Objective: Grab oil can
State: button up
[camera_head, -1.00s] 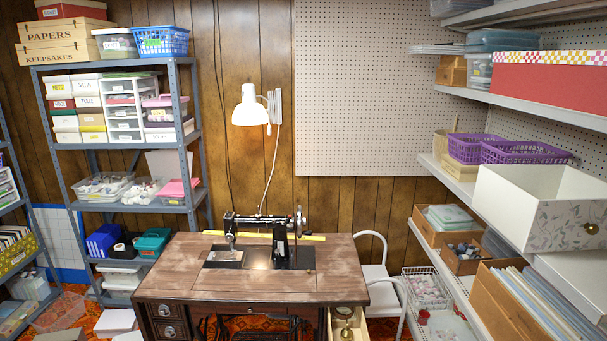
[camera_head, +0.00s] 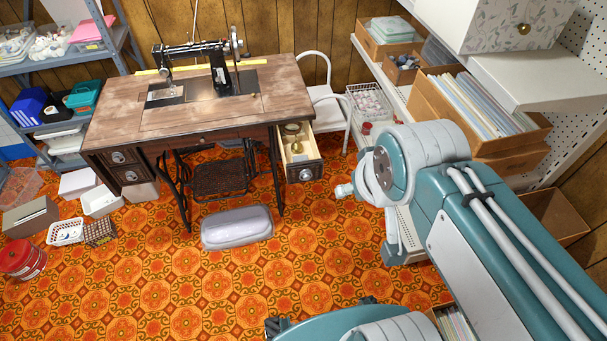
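A small brass, round-topped object that looks like the oil can (camera_head: 293,129) stands in the open right-hand drawer (camera_head: 304,161) of the sewing table. Its lower part is hard to make out at this size, and a smaller pale item lies in front of it in the drawer. My teal and grey arm reaches in from the lower right, with a joint to the right of the drawer. I cannot make out my gripper's fingers in this view.
The treadle sewing table (camera_head: 200,125) carries a black sewing machine (camera_head: 195,50). A white chair (camera_head: 328,100) and shelving with boxes (camera_head: 480,100) stand to the right. A grey cushion-like case (camera_head: 237,228) lies on the patterned floor. Bins sit at left. Floor in front is mostly open.

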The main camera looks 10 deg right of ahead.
aim_at(297, 147)
jog(key=i, duration=1.15)
